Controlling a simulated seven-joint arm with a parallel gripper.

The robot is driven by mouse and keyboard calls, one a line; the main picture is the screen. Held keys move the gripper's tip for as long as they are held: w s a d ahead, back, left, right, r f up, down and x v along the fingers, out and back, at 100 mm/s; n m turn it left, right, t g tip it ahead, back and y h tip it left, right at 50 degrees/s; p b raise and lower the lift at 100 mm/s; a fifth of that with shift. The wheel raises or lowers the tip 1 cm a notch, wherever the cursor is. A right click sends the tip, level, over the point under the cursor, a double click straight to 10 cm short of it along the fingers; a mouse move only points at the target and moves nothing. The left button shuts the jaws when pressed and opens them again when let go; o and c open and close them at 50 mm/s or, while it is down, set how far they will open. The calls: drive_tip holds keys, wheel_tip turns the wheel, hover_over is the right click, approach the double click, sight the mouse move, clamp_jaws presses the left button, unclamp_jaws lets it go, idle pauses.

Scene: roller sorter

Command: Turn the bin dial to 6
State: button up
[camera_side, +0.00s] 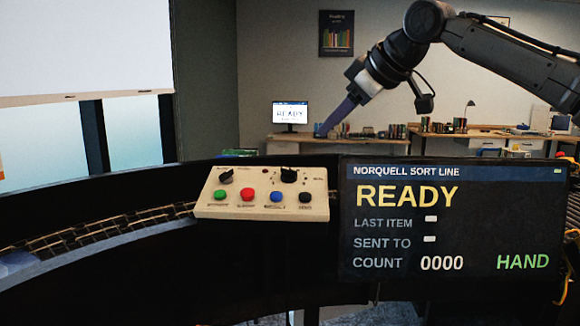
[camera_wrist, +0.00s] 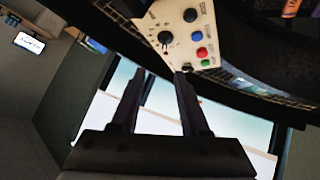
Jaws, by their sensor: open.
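A beige control box (camera_side: 262,206) stands in front of the conveyor with two black dials on top. The right dial (camera_side: 289,175) has marks around it and is probably the bin dial; its number and setting are too small to read. The left dial (camera_side: 226,177) is smaller. In the wrist view the marked dial (camera_wrist: 165,37) lies beyond my fingertips. My gripper (camera_side: 324,131) is above and behind the box in the side view, tilted down to the left. In the wrist view my gripper (camera_wrist: 160,75) has its two fingers apart, with nothing between them.
Green (camera_side: 220,195), red (camera_side: 247,194), blue (camera_side: 277,197) and black (camera_side: 305,197) buttons line the box's front. A display (camera_side: 455,220) at its right reads READY, COUNT 0000 and HAND. The roller track (camera_side: 100,231) curves off left. The air above the box is clear.

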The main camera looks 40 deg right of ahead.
sight(287, 169)
drive_tip(key=x, duration=1.1)
drive_tip(key=a+x, duration=0.1)
drive_tip(key=x, duration=0.4)
drive_tip(key=shift+f, duration=0.25)
clamp_jaws()
